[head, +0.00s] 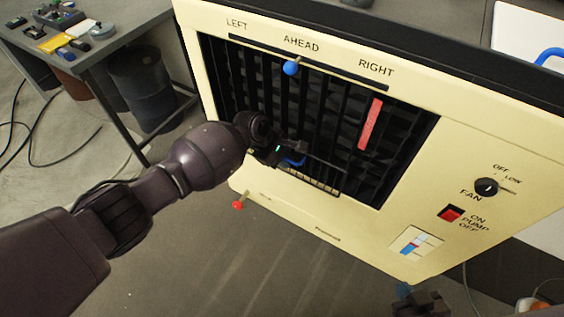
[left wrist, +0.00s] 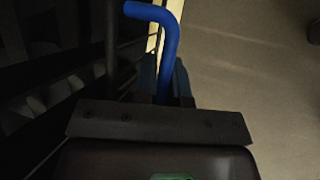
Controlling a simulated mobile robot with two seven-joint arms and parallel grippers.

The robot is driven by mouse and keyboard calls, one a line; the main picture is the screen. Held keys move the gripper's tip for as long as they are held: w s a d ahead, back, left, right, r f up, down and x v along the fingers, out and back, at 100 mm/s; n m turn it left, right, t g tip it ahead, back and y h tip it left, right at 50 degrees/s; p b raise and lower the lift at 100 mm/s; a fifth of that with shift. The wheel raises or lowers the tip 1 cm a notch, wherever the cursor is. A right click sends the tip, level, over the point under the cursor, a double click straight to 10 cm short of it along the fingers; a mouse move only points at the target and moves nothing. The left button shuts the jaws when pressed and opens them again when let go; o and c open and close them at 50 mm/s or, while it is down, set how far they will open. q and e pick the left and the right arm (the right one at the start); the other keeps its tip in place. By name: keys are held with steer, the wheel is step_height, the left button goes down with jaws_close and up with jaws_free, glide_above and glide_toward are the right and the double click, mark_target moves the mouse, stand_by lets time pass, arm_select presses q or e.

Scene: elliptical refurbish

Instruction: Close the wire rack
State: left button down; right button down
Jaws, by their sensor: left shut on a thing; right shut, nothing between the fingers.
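A cream cooler-like unit (head: 420,215) with a dark slatted front fills the middle of the head view. My left gripper (head: 291,158) is at the lower part of this front. In the left wrist view, its fingers are shut on a bent blue handle (left wrist: 166,45), whose top end sticks out past them. Thin dark wires (head: 325,163) run to the right from the gripper, likely part of the wire rack; the gripper hides where they join the handle. My right gripper (head: 422,302) is at the bottom edge of the head view, shut and empty, below the unit.
A blue knob (head: 291,68) and a red strip (head: 370,123) are on the front. A fan knob (head: 486,187) and red switch (head: 450,214) are at right. A grey table (head: 85,45) with small items stands at upper left. Open floor lies below.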

arm_select(q)
steer(key=shift+f, duration=0.1)
arm_select(e)
steer(key=shift+w+r, duration=0.1)
steer(key=shift+w, duration=0.15)
arm_select(q)
steer(key=c, duration=1.5)
jaws_free()
arm_select(e)
steer(key=shift+w, duration=0.2)
